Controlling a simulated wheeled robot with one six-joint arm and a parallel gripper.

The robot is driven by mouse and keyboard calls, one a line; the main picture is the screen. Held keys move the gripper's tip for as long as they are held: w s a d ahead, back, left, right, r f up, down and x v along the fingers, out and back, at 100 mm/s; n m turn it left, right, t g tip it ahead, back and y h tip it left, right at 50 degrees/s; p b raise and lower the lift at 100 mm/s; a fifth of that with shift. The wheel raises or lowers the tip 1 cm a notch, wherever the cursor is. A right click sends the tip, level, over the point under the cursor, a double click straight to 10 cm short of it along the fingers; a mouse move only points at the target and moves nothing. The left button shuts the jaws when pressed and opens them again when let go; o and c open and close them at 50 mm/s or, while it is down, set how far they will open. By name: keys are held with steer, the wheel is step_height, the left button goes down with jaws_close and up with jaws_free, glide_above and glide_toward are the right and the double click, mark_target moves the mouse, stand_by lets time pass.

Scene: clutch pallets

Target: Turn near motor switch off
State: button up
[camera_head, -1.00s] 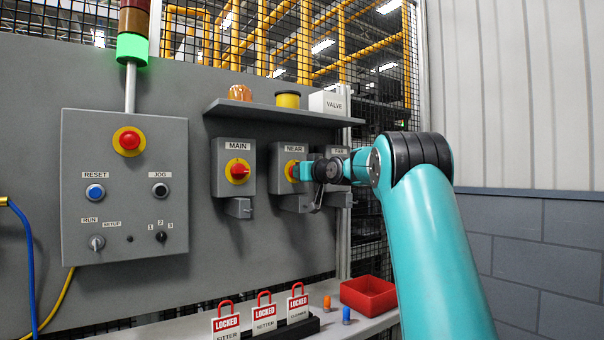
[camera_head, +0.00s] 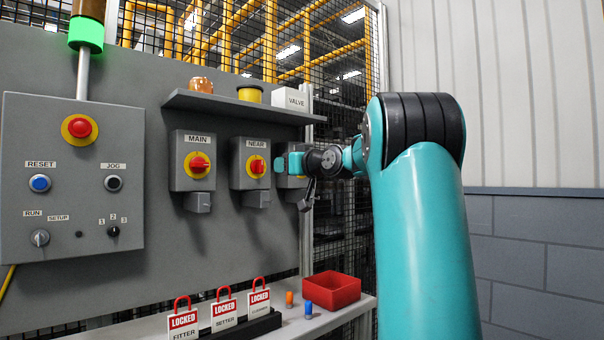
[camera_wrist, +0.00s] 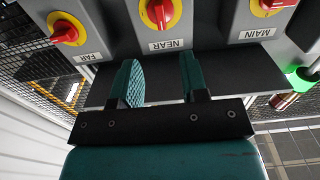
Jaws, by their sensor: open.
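The NEAR switch (camera_head: 257,167) is a grey box with a red handle on a yellow disc, in the middle of the row. It also shows upside down at the top of the wrist view (camera_wrist: 160,13). I cannot tell the exact angle of its handle. My gripper (camera_head: 283,164) is open and empty, just right of the NEAR handle in the head view, and covers much of the FAR switch. In the wrist view both fingers of my gripper (camera_wrist: 158,78) stand apart below the NEAR label, clear of the handle.
The MAIN switch (camera_head: 196,165) is to the left, and the FAR switch (camera_wrist: 70,30) shows in the wrist view. A shelf (camera_head: 235,106) runs above the switches. Below, a ledge holds LOCKED tags (camera_head: 223,312) and a red bin (camera_head: 331,290).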

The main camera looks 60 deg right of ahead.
steer(key=v, duration=0.6)
steer(key=shift+d+b, duration=0.1)
steer(key=shift+b, duration=0.25)
steer(key=w+a+f+n+g+y, duration=0.15)
steer(key=a+f, duration=0.25)
steer(key=a, duration=0.4)
steer(key=w+a+f+n+g+y, duration=0.1)
steer(key=w+a+f+g+y, duration=0.2)
steer(key=a, duration=0.4)
steer(key=w+a+f+n+y, duration=0.1)
steer(key=w+a+f+y, duration=0.15)
steer(key=a+f, duration=0.45)
steer(key=s+a+f+n+g+y, duration=0.1)
steer(key=s+a+f+g, duration=0.1)
steer(key=a, duration=0.4)
steer(key=s+a+f+g+y, duration=0.1)
steer(key=s+a+f+g, duration=0.15)
steer(key=a, duration=0.35)
steer(key=s+a+f+n+g, duration=0.35)
steer(key=s+a+f, duration=0.35)
steer(key=s, duration=0.4)
steer(key=s+a+f+n+g, duration=0.2)
steer(key=s+a+f+g, duration=0.4)
steer(key=s, duration=0.5)
step_height(320, 180, up, 11)
steer(key=t+p, duration=0.1)
steer(key=p, duration=1.1)
steer(key=shift+w+r, duration=0.25)
